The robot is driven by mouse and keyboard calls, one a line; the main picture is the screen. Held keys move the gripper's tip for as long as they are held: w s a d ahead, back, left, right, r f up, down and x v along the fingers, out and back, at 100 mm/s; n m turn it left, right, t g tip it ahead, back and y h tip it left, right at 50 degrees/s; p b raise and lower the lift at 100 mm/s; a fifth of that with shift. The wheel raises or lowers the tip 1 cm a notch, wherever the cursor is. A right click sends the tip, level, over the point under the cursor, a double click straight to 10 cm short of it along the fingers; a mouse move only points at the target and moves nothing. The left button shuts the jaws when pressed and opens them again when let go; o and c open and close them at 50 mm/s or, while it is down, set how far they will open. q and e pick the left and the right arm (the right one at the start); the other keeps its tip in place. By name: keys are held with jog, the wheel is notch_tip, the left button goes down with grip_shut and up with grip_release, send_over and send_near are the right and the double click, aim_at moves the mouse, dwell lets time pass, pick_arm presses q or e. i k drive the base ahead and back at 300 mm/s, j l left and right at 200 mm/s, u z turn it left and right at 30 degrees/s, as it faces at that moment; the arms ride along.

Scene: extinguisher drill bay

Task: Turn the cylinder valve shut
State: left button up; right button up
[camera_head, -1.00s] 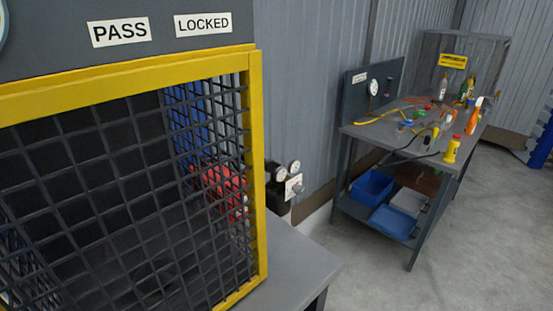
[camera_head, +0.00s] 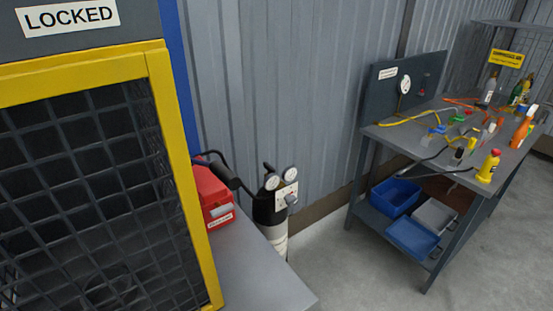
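A dark cylinder with a white lower part (camera_head: 275,240) stands upright behind the far edge of a grey bench. At its top sit two round gauges (camera_head: 281,178) and a pale plate with a grey knob (camera_head: 290,198). I cannot tell whether this knob is the cylinder valve or which way it is turned. A black hose or handle (camera_head: 222,172) reaches to the cylinder's left. The cylinder's base is hidden by the bench. Neither of my grippers is in view.
A yellow-framed mesh cage (camera_head: 165,150) fills the left. A red box (camera_head: 213,196) sits beside it on the grey bench (camera_head: 255,275). A workbench (camera_head: 405,135) with bottles, hoses and blue bins (camera_head: 396,196) stands right. Bare floor (camera_head: 350,265) lies between.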

aim_at(271, 171)
jog(key=i+l+u, duration=0.15)
jog(key=l, duration=0.35)
jog(key=i+l+u, duration=0.1)
jog(key=i+l, duration=0.15)
jog(key=l, duration=0.3)
jog(key=i+l+u, duration=0.15)
jog(key=l, duration=0.35)
jog(key=i+l+u, duration=0.15)
jog(key=l, duration=0.45)
jog(key=i+l+u, duration=0.1)
jog(key=l, duration=0.45)
jog(key=i+l+u, duration=0.15)
jog(key=l, duration=0.45)
jog(key=k+j, duration=0.05)
